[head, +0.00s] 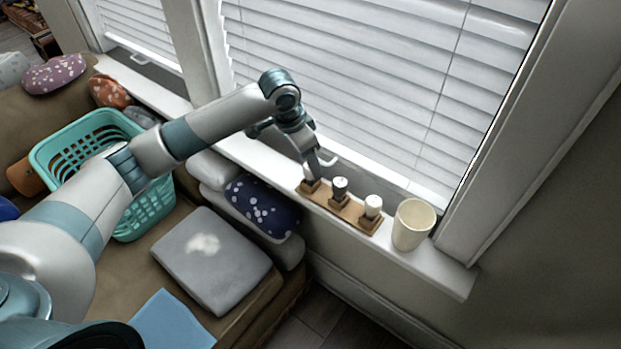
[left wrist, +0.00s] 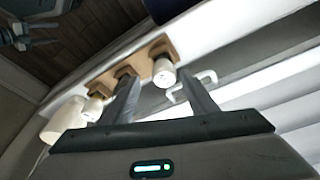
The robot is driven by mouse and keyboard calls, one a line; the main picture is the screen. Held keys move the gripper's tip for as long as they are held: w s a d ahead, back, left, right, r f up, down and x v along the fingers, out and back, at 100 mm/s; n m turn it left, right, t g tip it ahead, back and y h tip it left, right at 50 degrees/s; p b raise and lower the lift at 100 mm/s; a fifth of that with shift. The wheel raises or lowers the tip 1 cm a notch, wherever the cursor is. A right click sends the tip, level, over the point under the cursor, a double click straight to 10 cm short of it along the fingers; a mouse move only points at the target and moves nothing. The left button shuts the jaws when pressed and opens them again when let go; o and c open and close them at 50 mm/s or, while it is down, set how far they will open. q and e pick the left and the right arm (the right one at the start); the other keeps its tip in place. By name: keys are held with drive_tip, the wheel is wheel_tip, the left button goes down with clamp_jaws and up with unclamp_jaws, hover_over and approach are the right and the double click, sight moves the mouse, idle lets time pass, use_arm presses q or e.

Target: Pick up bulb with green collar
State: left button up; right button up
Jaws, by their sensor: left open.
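A wooden holder (head: 354,215) with three raised blocks stands on the windowsill. A bulb with a dark collar (head: 340,186) stands upright in the middle block, and a white bulb (head: 373,204) in the right one. My left gripper (head: 311,172) points down at the left block and hides what stands there. In the left wrist view, my left gripper (left wrist: 158,76) is open. A white bulb (left wrist: 164,74) in an end block shows between its fingers, not visibly gripped. One finger covers most of the middle bulb. I cannot make out a green collar in either view. My right gripper is not in view.
A cream cup (head: 412,224) stands on the sill (head: 457,275) right of the holder. A white window handle (head: 328,160) is close behind the gripper. The blinds (head: 370,80) rise behind. Cushions (head: 212,258) and a teal basket (head: 150,212) are on the sofa below my arm.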

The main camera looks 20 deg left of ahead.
sight(311, 176)
use_arm(q)
drive_tip(key=shift+a+p+x, duration=0.2)
drive_tip(key=shift+p+x, duration=0.05)
drive_tip(key=shift+x, duration=1.05)
drive_tip(key=shift+a+p+x, duration=0.2)
drive_tip(key=shift+x, duration=1.1)
drive_tip(key=shift+w, duration=0.1)
drive_tip(key=c, duration=1)
